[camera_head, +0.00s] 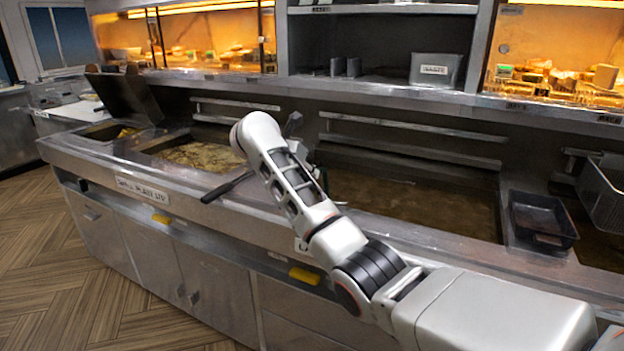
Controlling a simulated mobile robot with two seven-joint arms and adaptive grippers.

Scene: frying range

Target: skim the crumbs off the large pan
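The large pan (420,203) is the wide sunken vat in the middle of the counter, with brown liquid in it. My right arm reaches in from the lower right and crosses in front of its left part. My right gripper is mostly hidden at the arm's far end, and I cannot make out its fingers. A black handle (226,187) lies slantwise over the front edge, left of my arm. Its other end is hidden behind the arm, so I cannot tell what holds it. Single crumbs are too small to make out. My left gripper is out of view.
A black tray (541,222) stands right of the large pan, by a wire basket (603,190). A smaller pan (200,155) with a yellowish, lumpy surface lies to the left. A raised dark lid (125,97) stands further left. A shelf with a grey bin (436,70) hangs behind.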

